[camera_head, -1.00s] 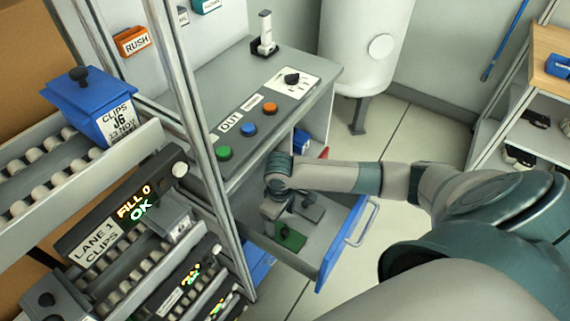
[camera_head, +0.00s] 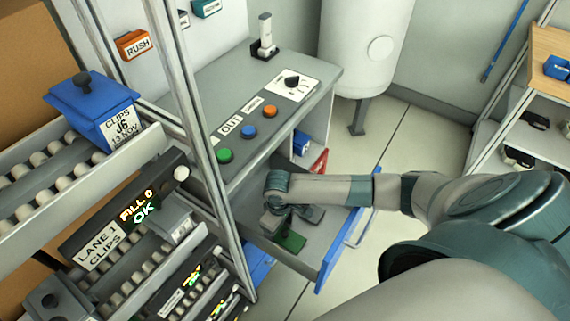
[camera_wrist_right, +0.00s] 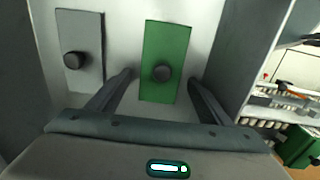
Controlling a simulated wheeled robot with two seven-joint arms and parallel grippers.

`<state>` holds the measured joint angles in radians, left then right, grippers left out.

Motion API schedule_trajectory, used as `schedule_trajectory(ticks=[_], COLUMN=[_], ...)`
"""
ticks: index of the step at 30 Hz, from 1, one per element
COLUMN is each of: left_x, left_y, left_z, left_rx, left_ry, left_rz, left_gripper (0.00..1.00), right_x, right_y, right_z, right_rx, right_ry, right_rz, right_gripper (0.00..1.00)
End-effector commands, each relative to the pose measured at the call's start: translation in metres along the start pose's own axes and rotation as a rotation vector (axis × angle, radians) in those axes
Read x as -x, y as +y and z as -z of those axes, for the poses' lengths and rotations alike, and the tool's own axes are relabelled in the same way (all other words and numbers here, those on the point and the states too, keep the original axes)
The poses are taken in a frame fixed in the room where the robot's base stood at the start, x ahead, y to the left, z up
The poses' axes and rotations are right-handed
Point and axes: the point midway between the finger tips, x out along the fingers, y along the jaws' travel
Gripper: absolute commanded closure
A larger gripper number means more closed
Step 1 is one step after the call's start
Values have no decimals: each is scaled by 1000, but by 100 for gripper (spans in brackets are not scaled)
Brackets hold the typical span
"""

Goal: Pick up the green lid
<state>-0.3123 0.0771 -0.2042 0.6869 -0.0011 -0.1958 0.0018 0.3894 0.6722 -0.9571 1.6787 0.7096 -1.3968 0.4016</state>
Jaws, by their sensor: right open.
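The green lid (camera_wrist_right: 165,50) is a flat rectangle with a dark round knob, lying in the open drawer. In the right wrist view it lies between the two fingers of my right gripper (camera_wrist_right: 160,88), with a gap on each side. My right gripper is open and reaches down into the drawer over the lid. In the head view the green lid (camera_head: 291,241) shows partly, and my right gripper (camera_head: 283,222) covers the rest. My left gripper is not in view.
A grey lid (camera_wrist_right: 82,45) with a dark knob lies left of the green one. The drawer (camera_head: 322,262) has a blue front and handle. The bench top with buttons (camera_head: 265,95) stands behind it. A metal post (camera_head: 205,150) rises to the left.

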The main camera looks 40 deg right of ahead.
Motion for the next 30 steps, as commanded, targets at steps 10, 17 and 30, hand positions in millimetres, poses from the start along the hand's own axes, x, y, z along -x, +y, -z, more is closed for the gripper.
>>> schedule_trajectory(ticks=[10, 17, 30], left_x=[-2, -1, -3], left_y=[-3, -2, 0], left_z=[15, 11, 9], left_rx=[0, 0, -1], left_ry=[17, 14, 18], left_rz=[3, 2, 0], left_gripper=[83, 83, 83], right_x=[0, 0, 30], right_y=[0, 0, 1], right_z=[0, 0, 1], right_rx=[0, -1, 1], right_ry=[0, 0, 3], right_rz=[0, 0, -1], right_gripper=[63, 71, 71])
